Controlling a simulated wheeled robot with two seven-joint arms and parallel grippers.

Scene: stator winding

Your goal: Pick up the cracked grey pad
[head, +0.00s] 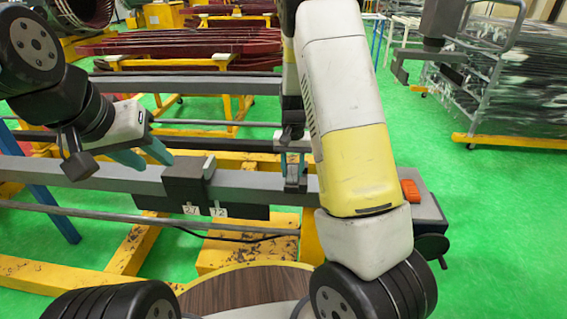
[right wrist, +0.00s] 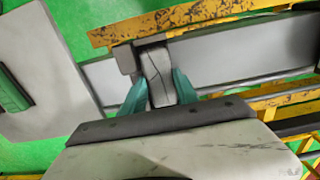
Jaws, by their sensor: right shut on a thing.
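The cracked grey pad (right wrist: 158,76) shows in the right wrist view as a light grey block with dark crack lines. It lies between the two teal fingers of my right gripper (right wrist: 161,93), which is shut on it. The pad is over or against a long grey rail; I cannot tell whether it touches it. In the head view my right gripper (head: 294,172) points down at the rail, right of the middle, partly hidden by my arm. My left gripper (head: 143,157) is open and empty above the rail at the left, with its teal fingers apart.
The long grey rail (head: 240,180) crosses the view on a yellow frame (head: 135,245). A dark grey clamp block (head: 187,180) with number labels sits on it between my grippers. An orange-red part (head: 410,191) is near its right end. A wrapped cart (head: 500,85) stands at the back right.

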